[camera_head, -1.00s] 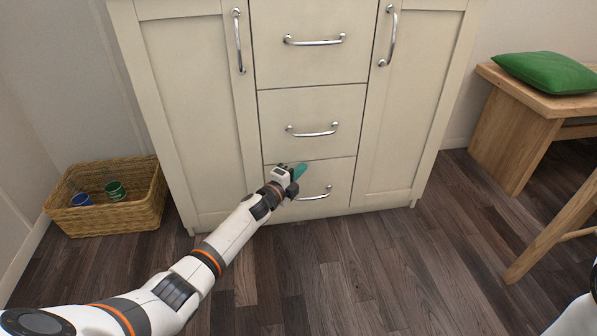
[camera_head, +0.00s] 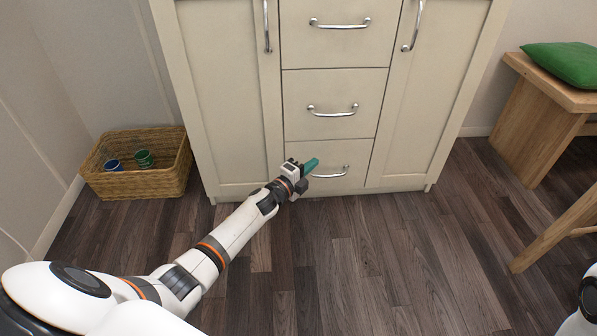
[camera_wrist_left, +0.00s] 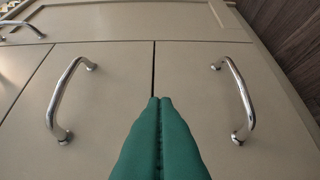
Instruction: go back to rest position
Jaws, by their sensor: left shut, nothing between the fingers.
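My left gripper (camera_head: 311,166) has teal fingers and reaches in front of the cream cabinet, by the bottom drawer (camera_head: 300,151). In the left wrist view its fingers (camera_wrist_left: 160,128) are pressed together with nothing between them. The bottom drawer's metal handle (camera_head: 330,173) shows just right of and below the fingertips. All three drawers look shut. My right gripper is out of view.
The cream cabinet (camera_head: 230,100) stands ahead. A wicker basket (camera_head: 150,184) with a blue cup (camera_head: 113,165) and a green cup (camera_head: 144,158) is on the floor at left. A wooden bench (camera_head: 535,115) with a green cushion (camera_head: 566,63) stands at right. The floor between is clear.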

